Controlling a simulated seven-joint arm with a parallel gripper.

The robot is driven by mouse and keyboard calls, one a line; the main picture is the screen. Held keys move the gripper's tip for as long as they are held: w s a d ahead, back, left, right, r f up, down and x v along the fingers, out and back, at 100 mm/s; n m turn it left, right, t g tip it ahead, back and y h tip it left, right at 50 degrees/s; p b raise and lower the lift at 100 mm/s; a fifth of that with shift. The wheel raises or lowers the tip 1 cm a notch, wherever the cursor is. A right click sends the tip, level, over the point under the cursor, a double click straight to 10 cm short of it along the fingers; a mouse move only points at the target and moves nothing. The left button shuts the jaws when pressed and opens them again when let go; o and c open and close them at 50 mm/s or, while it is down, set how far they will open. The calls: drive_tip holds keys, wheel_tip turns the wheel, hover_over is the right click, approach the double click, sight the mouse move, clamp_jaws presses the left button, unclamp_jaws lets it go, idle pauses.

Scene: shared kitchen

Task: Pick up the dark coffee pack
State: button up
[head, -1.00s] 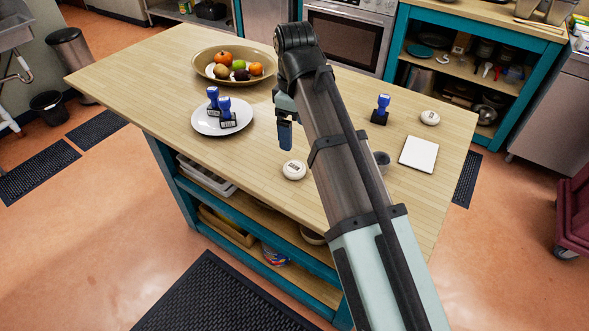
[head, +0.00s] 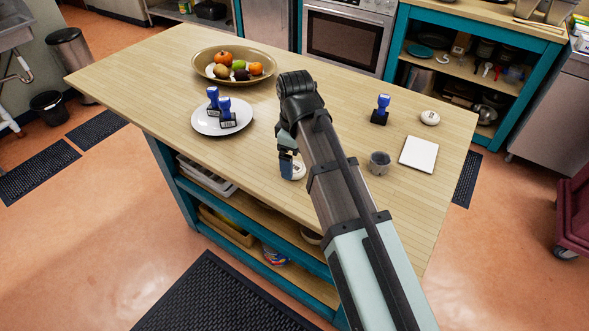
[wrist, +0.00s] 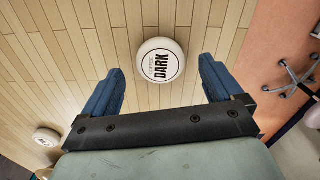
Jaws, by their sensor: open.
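The dark coffee pack (wrist: 160,60) is a round white puck with "DARK" printed on top. In the wrist view it lies on the wooden table, between and slightly beyond the two blue fingertips. In the head view the pack (head: 298,171) is partly hidden behind my gripper (head: 287,165). My gripper (wrist: 160,75) is open and empty, with its fingers on either side of the pack. The remaining height above the pack is hard to judge.
A second white puck (head: 429,118) lies at the right back, near a blue-handled stamp (head: 381,110), a white square (head: 418,154) and a grey cup (head: 380,163). A plate (head: 201,125) with two stamps and a fruit bowl (head: 205,76) stand left. Bare table surrounds the pack.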

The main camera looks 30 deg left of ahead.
sight(294, 170)
drive_tip(key=shift+f, duration=1.2)
drive_tip(key=shift+c, duration=0.3)
drive_tip(key=c, duration=1)
